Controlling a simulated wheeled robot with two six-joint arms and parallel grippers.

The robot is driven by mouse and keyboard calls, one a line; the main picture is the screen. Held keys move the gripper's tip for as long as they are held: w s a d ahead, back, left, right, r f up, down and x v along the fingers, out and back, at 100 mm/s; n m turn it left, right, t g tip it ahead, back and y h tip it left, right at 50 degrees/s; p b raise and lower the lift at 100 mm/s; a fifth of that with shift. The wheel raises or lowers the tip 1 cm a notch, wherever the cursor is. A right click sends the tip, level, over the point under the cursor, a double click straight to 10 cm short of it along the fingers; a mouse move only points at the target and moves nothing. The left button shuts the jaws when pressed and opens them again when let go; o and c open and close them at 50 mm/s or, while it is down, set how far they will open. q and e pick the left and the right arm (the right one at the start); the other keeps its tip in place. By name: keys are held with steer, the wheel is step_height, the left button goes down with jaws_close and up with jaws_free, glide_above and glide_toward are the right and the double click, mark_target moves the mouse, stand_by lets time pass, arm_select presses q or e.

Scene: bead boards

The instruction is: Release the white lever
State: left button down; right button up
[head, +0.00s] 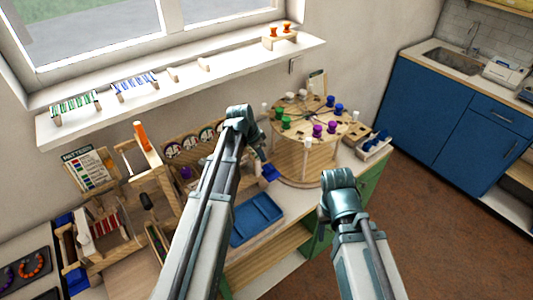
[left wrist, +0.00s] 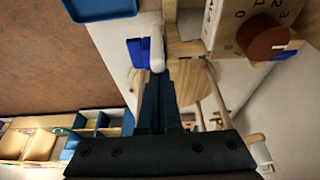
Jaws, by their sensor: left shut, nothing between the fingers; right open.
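The white lever (left wrist: 157,50) is a short rounded white peg in the left wrist view, beside a wooden block and a bright blue part (left wrist: 139,52). My left gripper (left wrist: 158,75) is shut and empty, its dark fingertips right at the lever's near end. I cannot tell whether they touch. In the head view my left gripper (head: 263,158) reaches down beside the round bead stand, and my arm hides much of the board there. My right gripper (head: 338,190) is at the front of the stand, away from the lever. Its fingers are mostly hidden behind the wrist.
A round wooden stand (head: 292,160) carries coloured spools and white posts. A blue tray (head: 255,220) lies in front. A brown knob (left wrist: 262,38) sits on a numbered panel. Wooden frames and boards crowd the left. Open floor (head: 430,210) lies to the right.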

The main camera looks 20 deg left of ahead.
mark_target(256, 165)
arm_select(q)
steer(key=shift+w, duration=0.1)
steer(key=shift+a, duration=0.1)
steer(key=shift+s+a+f+t+h+b, duration=0.15)
steer(key=shift+s+a+t+h+b, duration=0.2)
steer(key=shift+s+t+h+b, duration=0.3)
steer(key=s+a+t+h+b, duration=0.1)
steer(key=b, duration=0.2)
steer(key=s+a+f+t+h+b, duration=0.1)
steer(key=t+b, duration=0.1)
steer(key=b, duration=0.1)
steer(key=s+a+t+h+b, duration=0.1)
steer(key=b, duration=0.2)
steer(key=shift+s+f+t, duration=0.35)
steer(key=shift+r+h+b, duration=0.15)
steer(key=shift+h+b, duration=0.1)
steer(key=shift+b, duration=0.1)
steer(key=shift+s+a+r+p, duration=0.1)
steer(key=shift+r+p, duration=0.2)
steer(key=shift+w+f, duration=0.1)
steer(key=shift+w, duration=0.1)
